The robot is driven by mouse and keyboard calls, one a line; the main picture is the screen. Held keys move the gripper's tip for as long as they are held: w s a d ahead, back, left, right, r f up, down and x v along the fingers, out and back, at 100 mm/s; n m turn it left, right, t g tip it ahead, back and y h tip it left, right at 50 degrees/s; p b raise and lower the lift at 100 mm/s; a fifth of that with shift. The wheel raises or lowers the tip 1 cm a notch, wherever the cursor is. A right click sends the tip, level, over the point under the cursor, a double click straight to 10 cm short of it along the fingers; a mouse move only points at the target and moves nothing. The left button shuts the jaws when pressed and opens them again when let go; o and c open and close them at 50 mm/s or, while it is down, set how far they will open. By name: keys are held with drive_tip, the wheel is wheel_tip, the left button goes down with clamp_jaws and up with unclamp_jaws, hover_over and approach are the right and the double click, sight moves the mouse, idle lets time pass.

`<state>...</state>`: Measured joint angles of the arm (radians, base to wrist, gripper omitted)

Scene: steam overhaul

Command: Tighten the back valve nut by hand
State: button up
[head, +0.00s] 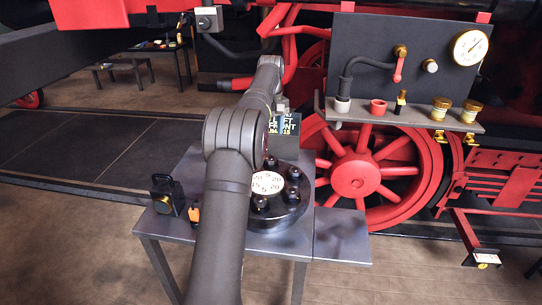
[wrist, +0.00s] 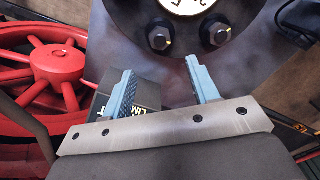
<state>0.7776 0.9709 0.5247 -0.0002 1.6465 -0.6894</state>
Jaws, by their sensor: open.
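A round black valve cover (head: 278,215) sits on the small grey table, with a pale numbered dial (head: 267,182) at its centre. Several dark nuts stand around the dial; the back nut (head: 270,163) is partly hidden by my arm. In the wrist view two nuts show near the top, a left one (wrist: 159,38) and a right one (wrist: 215,34), both on the cover; I cannot tell surely which is the back one. My gripper (wrist: 160,66) is open and empty, its blue-grey fingers apart, short of these nuts. In the head view it is mostly hidden by my arm.
A dark block with lettering (head: 287,127) stands behind the cover, and shows below my fingers (wrist: 148,95). A black lantern-like item (head: 166,195) and an orange item (head: 195,212) are at the table's left. A red wheel (head: 356,176) and gauge panel stand at right.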

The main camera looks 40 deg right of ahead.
sight(271, 157)
wheel_tip(271, 157, down, 11)
drive_tip(key=shift+r, duration=0.15)
drive_tip(key=c, duration=1)
